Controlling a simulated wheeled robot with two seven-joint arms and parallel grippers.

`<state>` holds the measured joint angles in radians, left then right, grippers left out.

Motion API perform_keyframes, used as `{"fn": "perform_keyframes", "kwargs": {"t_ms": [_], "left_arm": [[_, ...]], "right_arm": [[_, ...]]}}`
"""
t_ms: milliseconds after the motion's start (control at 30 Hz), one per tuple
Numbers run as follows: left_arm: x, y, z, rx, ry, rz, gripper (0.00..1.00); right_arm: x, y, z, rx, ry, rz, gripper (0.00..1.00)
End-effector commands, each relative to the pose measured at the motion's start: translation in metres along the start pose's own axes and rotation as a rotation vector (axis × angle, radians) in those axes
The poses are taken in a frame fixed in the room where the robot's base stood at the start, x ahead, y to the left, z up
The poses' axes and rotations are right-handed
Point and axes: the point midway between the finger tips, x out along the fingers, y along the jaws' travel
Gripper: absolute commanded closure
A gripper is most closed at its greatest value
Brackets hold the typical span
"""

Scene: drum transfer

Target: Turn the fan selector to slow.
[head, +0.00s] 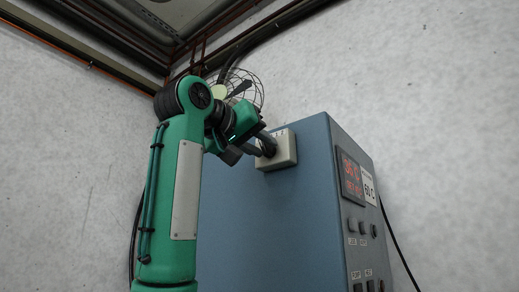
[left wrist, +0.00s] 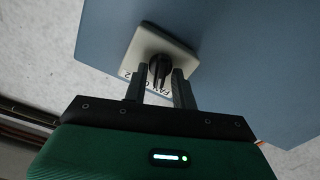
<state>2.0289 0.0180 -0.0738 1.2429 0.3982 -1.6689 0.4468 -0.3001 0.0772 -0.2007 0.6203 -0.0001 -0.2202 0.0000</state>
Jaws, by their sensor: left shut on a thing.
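The fan selector is a cream box (head: 287,157) on the left side face of the blue cabinet. In the left wrist view, its square plate (left wrist: 150,41) carries a dark knob (left wrist: 160,70) and printed black lettering, partly covered by the fingers. My left gripper (head: 266,147) reaches the selector from the left. In the left wrist view, my left gripper (left wrist: 160,82) has one finger on each side of the knob and is shut on it. I cannot tell which mark the knob points to. My right gripper is in neither view.
The blue cabinet (head: 317,220) has a red-lit display (head: 351,175) and several buttons on its right-hand face. A caged fan (head: 245,86) is behind my left arm. Pale walls stand on both sides, with dark cables along them.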

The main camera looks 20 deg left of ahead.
Motion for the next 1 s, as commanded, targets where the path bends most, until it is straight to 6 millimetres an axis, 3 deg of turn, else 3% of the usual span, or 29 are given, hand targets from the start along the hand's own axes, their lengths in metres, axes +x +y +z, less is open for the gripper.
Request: {"fn": "perform_keyframes", "kwargs": {"t_ms": [433, 1000], "left_arm": [[-0.0001, 0.0013, 0.0005, 0.279, -0.001, 0.000, 0.96], [0.0002, 0.0016, 0.0003, 0.343, -0.001, 0.000, 0.96]], "right_arm": [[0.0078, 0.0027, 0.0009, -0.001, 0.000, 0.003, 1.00], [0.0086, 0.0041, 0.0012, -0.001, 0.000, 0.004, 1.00]]}}
